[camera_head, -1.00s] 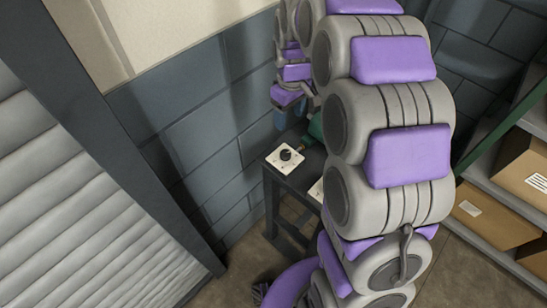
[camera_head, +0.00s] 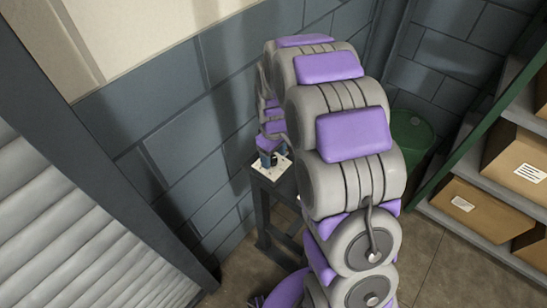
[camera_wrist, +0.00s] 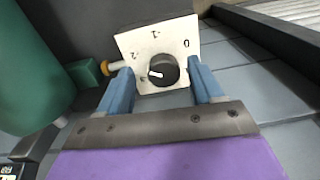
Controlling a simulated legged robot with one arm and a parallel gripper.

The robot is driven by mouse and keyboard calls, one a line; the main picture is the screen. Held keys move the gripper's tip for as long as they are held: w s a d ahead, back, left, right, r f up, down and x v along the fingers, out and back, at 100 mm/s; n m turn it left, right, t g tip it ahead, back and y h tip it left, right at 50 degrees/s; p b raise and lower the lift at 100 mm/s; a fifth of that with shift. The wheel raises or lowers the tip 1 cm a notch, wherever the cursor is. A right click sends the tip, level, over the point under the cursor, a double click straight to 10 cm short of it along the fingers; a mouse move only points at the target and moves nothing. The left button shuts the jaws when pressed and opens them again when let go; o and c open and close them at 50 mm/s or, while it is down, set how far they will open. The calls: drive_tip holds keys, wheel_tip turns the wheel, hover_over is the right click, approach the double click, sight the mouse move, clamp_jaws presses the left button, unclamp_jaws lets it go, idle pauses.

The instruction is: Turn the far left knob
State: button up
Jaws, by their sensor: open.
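A black knob (camera_wrist: 163,70) with a white pointer mark sits on a white plate (camera_wrist: 150,40) with numbers around it in the wrist view. The pointer mark faces left in that view. My gripper (camera_wrist: 159,68) is open, with one blue finger on each side of the knob; I cannot tell whether they touch it. In the head view my gripper (camera_head: 268,158) is low over the white plate (camera_head: 284,168), which lies on a dark stand (camera_head: 262,205). The knob is hidden there behind the gripper. No other knob shows clearly.
A green cylinder (camera_wrist: 35,75) with a green block and a yellowish piece stands left of the plate in the wrist view. A block wall (camera_head: 185,90) is behind the stand. A green barrel (camera_head: 412,132) and shelves with boxes (camera_head: 515,160) are at the right.

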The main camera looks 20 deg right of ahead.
drive_tip(key=shift+f, duration=0.35)
drive_tip(key=shift+a+f, duration=0.1)
drive_tip(key=shift+a, duration=0.25)
drive_tip(key=shift+d, duration=0.2)
drive_tip(key=c, duration=1.1)
